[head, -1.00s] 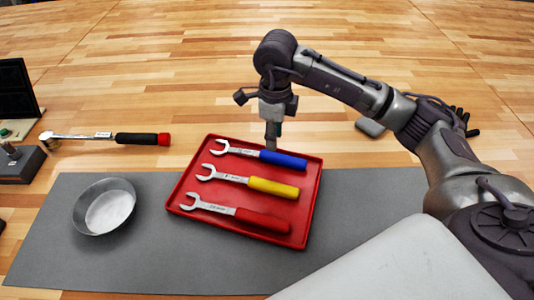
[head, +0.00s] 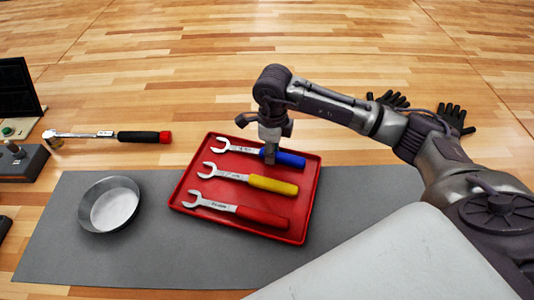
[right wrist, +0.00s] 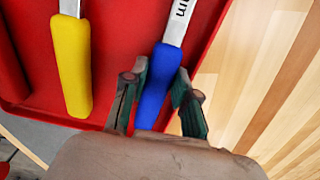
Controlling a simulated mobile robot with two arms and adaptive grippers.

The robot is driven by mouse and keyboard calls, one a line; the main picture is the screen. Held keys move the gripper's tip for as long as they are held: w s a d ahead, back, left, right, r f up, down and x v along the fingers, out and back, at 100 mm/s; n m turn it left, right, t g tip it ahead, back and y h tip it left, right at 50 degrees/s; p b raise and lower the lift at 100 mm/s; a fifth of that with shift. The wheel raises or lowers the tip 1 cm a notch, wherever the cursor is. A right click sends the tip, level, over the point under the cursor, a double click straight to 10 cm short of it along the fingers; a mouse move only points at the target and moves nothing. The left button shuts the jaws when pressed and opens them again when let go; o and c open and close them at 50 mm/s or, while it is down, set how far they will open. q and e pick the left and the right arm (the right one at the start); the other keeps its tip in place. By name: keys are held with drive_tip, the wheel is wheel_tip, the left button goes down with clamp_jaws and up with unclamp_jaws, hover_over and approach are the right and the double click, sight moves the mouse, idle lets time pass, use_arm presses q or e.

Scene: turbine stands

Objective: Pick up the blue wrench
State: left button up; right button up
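The blue wrench (head: 288,158) lies at the far side of a red tray (head: 180,197), its silver jaw to the left and its blue handle to the right. My right gripper (head: 270,158) is low over the near-jaw part of the blue handle. In the right wrist view, its two fingers (right wrist: 162,78) stand either side of the blue handle (right wrist: 156,92), open with small gaps showing. The wrench still lies in the tray. My left gripper is not in view.
A yellow wrench (head: 270,185) and a red wrench (head: 260,217) lie beside it in the tray, on a grey mat (head: 150,260). A metal bowl (head: 109,205) is left. A torque wrench (head: 135,136) lies at upper left. Black gloves (head: 453,116) lie behind my right arm.

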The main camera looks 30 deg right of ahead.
clamp_jaws()
drive_tip(key=shift+r, duration=0.1)
drive_tip(key=shift+w+r, duration=0.1)
drive_tip(key=shift+r, duration=0.3)
drive_tip(key=r+b, duration=0.1)
drive_tip(key=s+r+b, duration=0.1)
drive_tip(key=r, duration=0.1)
drive_tip(key=shift+a+r, duration=0.1)
drive_tip(key=shift+r, duration=0.2)
drive_tip(key=s+a+r+b, duration=0.2)
drive_tip(key=s+r, duration=0.4)
drive_tip(key=s, duration=0.4)
drive_tip(key=shift+s+r, duration=0.25)
drive_tip(key=shift+s, duration=0.05)
